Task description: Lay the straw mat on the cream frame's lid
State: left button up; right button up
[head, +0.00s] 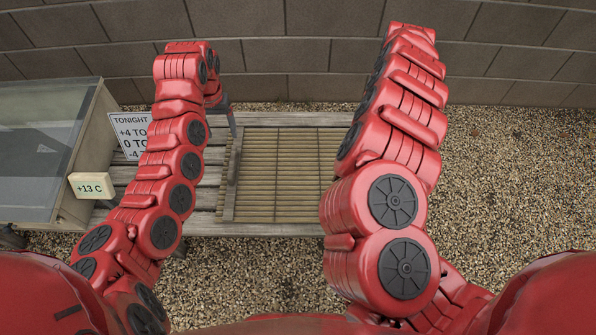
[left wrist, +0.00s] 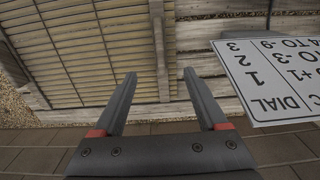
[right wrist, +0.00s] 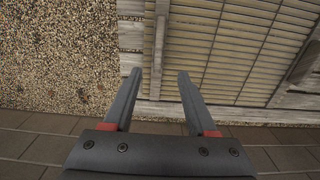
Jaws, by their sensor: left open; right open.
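The straw mat (head: 285,170), a tan slatted sheet with a darker batten along its side, lies flat on a grey plank bench (head: 208,200). The cream frame (head: 93,150) stands at the left with its glass lid (head: 35,150) down. My left gripper (head: 225,112) is open at the mat's far left corner. In the left wrist view its fingers (left wrist: 159,73) sit either side of the left batten (left wrist: 160,52), without closing on it. In the right wrist view my open right gripper (right wrist: 159,72) straddles the other batten (right wrist: 160,45). My right arm hides that end in the head view.
A white sign (head: 132,130) headed TONIGHT stands between frame and bench, partly behind my left arm. A small +13 C card (head: 91,186) is at the frame's side. A block wall (head: 285,60) closes the back. Open gravel (head: 510,180) lies to the right.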

pick_arm(q)
send_near(231, 162)
jog(key=shift+d, duration=0.1)
notch_tip(231, 162, down, 10)
jog(key=shift+f, duration=0.2)
pick_arm(e)
jog(key=f, duration=1.6)
jog(key=shift+d+f, duration=0.1)
jog(key=shift+d, duration=0.1)
pick_arm(q)
jog(key=shift+f, duration=0.65)
pick_arm(e)
jog(key=shift+w+a+f, duration=0.1)
jog(key=shift+a+f, duration=0.05)
jog(key=shift+f, duration=0.4)
pick_arm(q)
jog(key=c, duration=0.9)
pick_arm(e)
jog(key=c, duration=0.9)
pick_arm(q)
grip_shut()
pick_arm(e)
grip_shut()
